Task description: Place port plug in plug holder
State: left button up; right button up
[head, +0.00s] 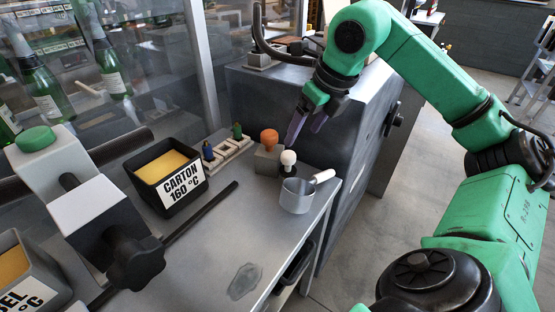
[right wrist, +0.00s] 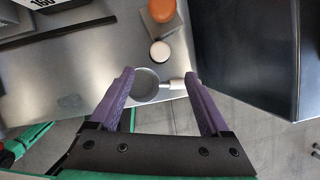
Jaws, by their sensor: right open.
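A pale slotted rack (head: 232,155), which looks like the plug holder, stands on the bench. It carries a small blue plug (head: 207,151) and a green plug (head: 237,131). In front of it are an orange-topped knob (head: 269,137) on a grey-brown block and a white-topped knob (head: 288,157) with a dark lower part. Which piece is the port plug, I cannot tell. In the right wrist view, the orange top (right wrist: 161,10) and white top (right wrist: 160,51) lie beyond the fingertips. My right gripper (head: 306,127) is open and empty, above and just behind the white-topped knob. My left gripper is out of view.
A metal cup (head: 296,196) with a white handle stands near the bench's right edge. A black bin (head: 152,198) labelled CARTON 160 °C holds a yellow block. A clamp-like fixture with a black knob (head: 136,262) fills the left. A dark cabinet (head: 345,115) stands at the bench's far right.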

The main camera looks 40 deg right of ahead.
aim_at(292, 156)
jog(key=x, duration=0.4)
jog(key=s+b+x, duration=0.1)
jog(key=x, duration=0.1)
jog(key=shift+f, duration=0.2)
jog(key=x, duration=0.6)
jog(key=shift+w+p, duration=0.3)
jog(key=shift+w, duration=0.15)
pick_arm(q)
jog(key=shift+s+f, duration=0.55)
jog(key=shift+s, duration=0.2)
pick_arm(e)
grip_shut()
